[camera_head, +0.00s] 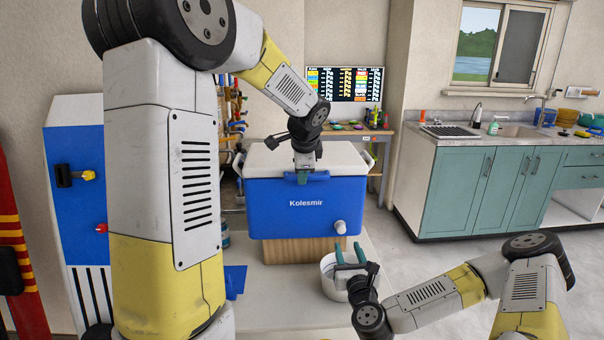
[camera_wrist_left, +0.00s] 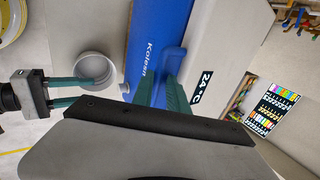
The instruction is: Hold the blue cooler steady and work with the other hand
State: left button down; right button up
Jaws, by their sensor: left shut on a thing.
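The blue cooler (camera_head: 270,222) with its white lid (camera_head: 345,160) stands on a wooden block (camera_head: 290,250), with a white spigot (camera_head: 340,227) at its lower front right. My left gripper (camera_head: 303,177) is shut at the lid's front edge, on the blue latch; in the left wrist view its teal fingers (camera_wrist_left: 160,88) close on the latch. A white round container (camera_head: 329,285) stands below the spigot. My right gripper (camera_head: 350,256) is open, its two teal fingers apart at the container's rim. The left wrist view also shows the right gripper (camera_wrist_left: 72,92) beside the container (camera_wrist_left: 80,68).
The pale table (camera_head: 270,310) is mostly clear in front of the block. A blue piece (camera_head: 236,280) lies at the left. Behind are a workbench with a price board (camera_head: 344,84) and a teal sink cabinet (camera_head: 460,190).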

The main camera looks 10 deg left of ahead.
aim_at(342, 231)
jog(key=shift+x, duration=4.45)
jog(key=shift+c, duration=0.2)
